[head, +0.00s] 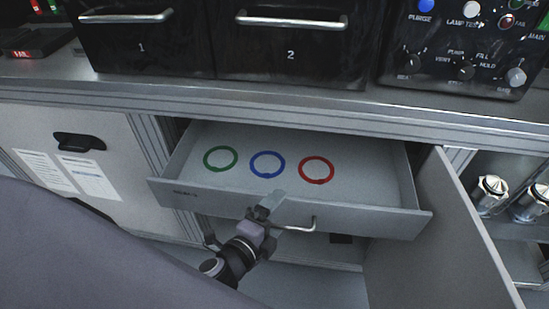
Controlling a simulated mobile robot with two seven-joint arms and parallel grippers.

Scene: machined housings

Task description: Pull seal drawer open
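The seal drawer (365,213) is a grey tray pulled well out from under the counter. Green (221,148), blue (281,163) and red (331,171) seal rings lie flat in a row inside it. Its metal bar handle (312,225) is on the front face. My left gripper (270,203) is at the middle of the handle, its light finger across the drawer front. The gripper covers part of the bar, so whether its fingers are closed around the bar is hidden. My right gripper is not in view.
An open grey cabinet door (455,240) stands right of the drawer, close to its front corner. Machined metal parts (490,195) sit on a shelf beyond it. Black drawers 1 (135,50) and 2 (300,55) and a control panel (455,60) are on the counter above.

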